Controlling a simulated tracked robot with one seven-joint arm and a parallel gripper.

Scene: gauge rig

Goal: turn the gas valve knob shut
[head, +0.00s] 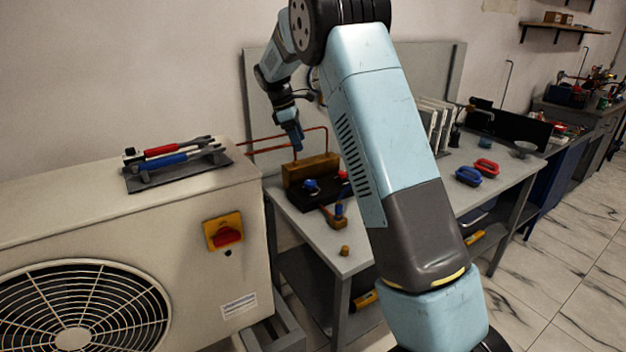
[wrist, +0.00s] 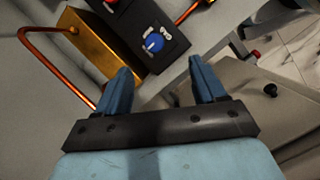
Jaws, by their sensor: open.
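A black manifold (head: 318,197) with a blue knob (head: 311,186) and a red knob (head: 342,175) sits on the bench against a brass block (head: 310,168). I cannot tell from the pictures which knob is the gas valve. In the wrist view the blue knob (wrist: 154,43) has white markings around it, and part of the red knob (wrist: 112,3) shows at the top edge. My gripper (head: 296,140) is above and behind the block, pointing down. In the wrist view my gripper (wrist: 160,75) is open and empty, with the blue knob beyond the fingertips, apart from them.
Copper pipes (head: 290,140) rise beside the brass block. An outdoor fan unit (head: 130,240) stands left of the bench (head: 345,250), with a tool tray (head: 175,178) on top and a red-yellow switch (head: 223,233). Blue and red clamps (head: 470,176) lie on the bench's right part.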

